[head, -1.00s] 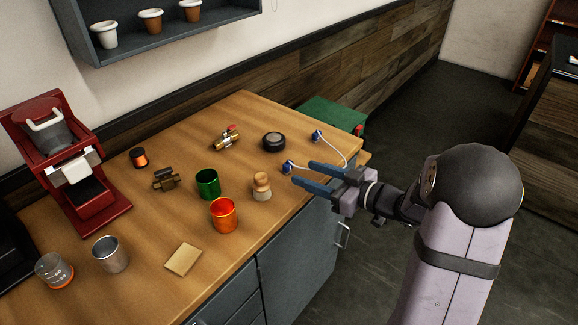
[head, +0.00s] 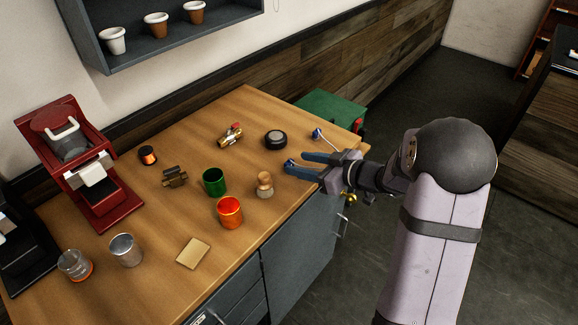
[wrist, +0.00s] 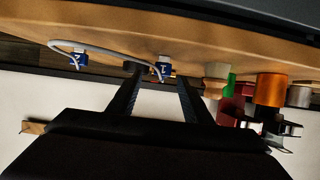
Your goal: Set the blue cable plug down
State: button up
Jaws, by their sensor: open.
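Two blue plugs joined by a white cable (wrist: 100,49) are at the right end of the wooden counter. The nearer blue plug (head: 290,162) rests on the counter at my gripper's fingertips. In the wrist view this plug (wrist: 163,70) appears between the two fingers. I cannot tell how deep between them it sits. The other blue plug (head: 317,133) lies farther back, near the counter's right edge, and shows at the left of the wrist view (wrist: 78,60). My gripper (head: 294,162) is open, reaching in low from the right; its fingers partly hide the cable.
A black round puck (head: 276,139), a wooden tamper (head: 265,185), an orange cup (head: 230,212) and a green cup (head: 214,182) stand left of my gripper. A brass valve (head: 230,135) lies behind. A green box (head: 330,108) is beyond the counter's far right corner.

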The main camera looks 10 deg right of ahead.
aim_at(291, 163)
jog(key=shift+w+a+f, duration=0.2)
jog(key=shift+a, duration=0.25)
jog(key=shift+p+x, duration=0.45)
jog(key=shift+x, duration=1.6)
jog(key=shift+f, duration=0.1)
grip_shut()
